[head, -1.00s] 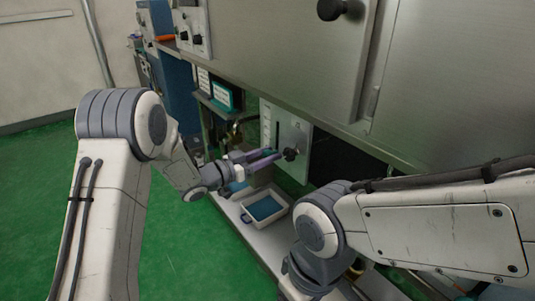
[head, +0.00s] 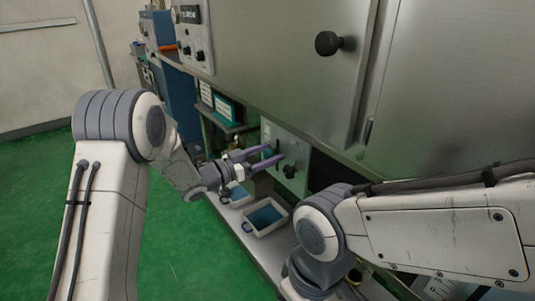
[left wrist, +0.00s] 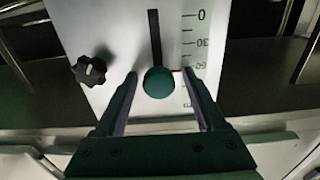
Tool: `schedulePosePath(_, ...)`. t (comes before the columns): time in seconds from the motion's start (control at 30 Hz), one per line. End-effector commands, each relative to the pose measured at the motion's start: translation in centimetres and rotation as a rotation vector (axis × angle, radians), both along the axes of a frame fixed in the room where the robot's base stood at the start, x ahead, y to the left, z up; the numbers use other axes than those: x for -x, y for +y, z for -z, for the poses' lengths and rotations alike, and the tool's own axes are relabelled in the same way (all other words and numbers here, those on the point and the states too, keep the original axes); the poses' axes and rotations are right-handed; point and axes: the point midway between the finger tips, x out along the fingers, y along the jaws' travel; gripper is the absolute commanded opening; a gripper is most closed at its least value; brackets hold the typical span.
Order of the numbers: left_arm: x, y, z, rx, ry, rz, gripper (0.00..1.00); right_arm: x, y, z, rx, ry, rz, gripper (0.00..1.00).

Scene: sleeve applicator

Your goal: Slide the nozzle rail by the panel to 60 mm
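The light panel (left wrist: 110,35) fills the upper middle of the left wrist view and also shows in the head view (head: 297,152). It has a dark vertical slot (left wrist: 154,35) with a scale (left wrist: 190,42) marked 0, 30 and 60 downward. A round dark green knob (left wrist: 159,83) sits at the slot's lower visible end, its upper edge about level with the 60 mark. My left gripper (left wrist: 160,73), also in the head view (head: 274,158), is open, one finger each side of the knob with visible gaps. My right gripper is not in view; only its arm shows.
A black star-shaped knob (left wrist: 90,70) is on the panel left of the slot, close to a finger. White trays with blue insides (head: 264,216) stand on the shelf below. A steel cabinet with a black round knob (head: 328,43) overhangs the panel.

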Motion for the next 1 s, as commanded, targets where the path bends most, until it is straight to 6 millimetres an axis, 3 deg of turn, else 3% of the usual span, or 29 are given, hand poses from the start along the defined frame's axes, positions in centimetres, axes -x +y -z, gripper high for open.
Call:
schedulePosePath(0.17,0.5,0.9,0.0,-0.002,0.003,-0.002,0.72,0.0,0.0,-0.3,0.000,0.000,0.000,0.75)
schedulePosePath(0.63,5.4,7.7,0.0,0.000,0.001,-0.004,0.72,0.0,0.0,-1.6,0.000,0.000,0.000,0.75)
schedulePosePath(1.0,6.2,8.6,0.0,0.001,-0.001,0.000,0.72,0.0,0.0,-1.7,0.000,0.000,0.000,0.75)
